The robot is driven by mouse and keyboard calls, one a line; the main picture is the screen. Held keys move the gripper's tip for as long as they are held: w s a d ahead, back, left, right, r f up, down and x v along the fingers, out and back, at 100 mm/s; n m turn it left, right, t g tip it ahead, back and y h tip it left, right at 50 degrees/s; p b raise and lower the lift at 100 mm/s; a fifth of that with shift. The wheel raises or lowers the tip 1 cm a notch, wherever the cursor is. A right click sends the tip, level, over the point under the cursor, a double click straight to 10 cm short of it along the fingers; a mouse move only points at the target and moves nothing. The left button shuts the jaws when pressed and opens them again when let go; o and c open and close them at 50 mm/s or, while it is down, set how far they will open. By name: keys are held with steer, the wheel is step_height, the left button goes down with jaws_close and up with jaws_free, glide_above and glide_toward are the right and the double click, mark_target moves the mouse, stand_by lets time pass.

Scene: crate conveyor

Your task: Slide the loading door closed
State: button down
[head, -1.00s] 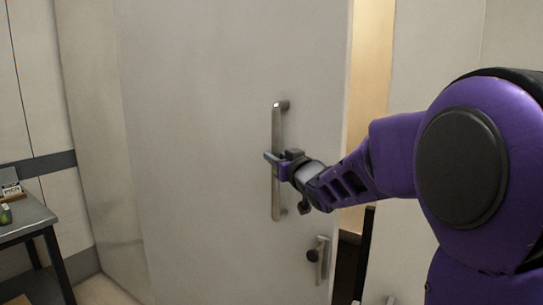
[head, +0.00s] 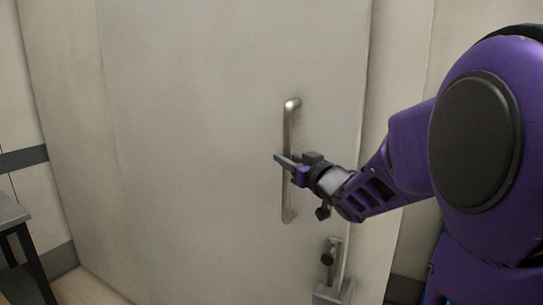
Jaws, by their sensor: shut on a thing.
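The loading door (head: 190,130) is a large pale panel filling the middle of the head view. Its right edge meets the pale wall, and no opening shows beside it. A vertical metal bar handle (head: 289,125) is fixed near its right side. My gripper (head: 287,165) is shut on the handle's middle, with the fingers around the bar. A small latch (head: 329,258) with a dark knob sits below the handle, with a metal plate (head: 330,292) under it. My arm hides part of the wall on the right.
A grey table (head: 12,212) with dark legs stands at the left edge. Wall panels with a dark stripe (head: 22,158) are behind it. A strip of floor (head: 85,288) shows at the lower left.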

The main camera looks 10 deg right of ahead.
steer(key=shift+d+f, duration=0.1)
steer(key=shift+d, duration=0.15)
steer(key=c, duration=0.7)
jaws_free()
steer(key=shift+s+d, duration=0.1)
steer(key=shift+s, duration=0.05)
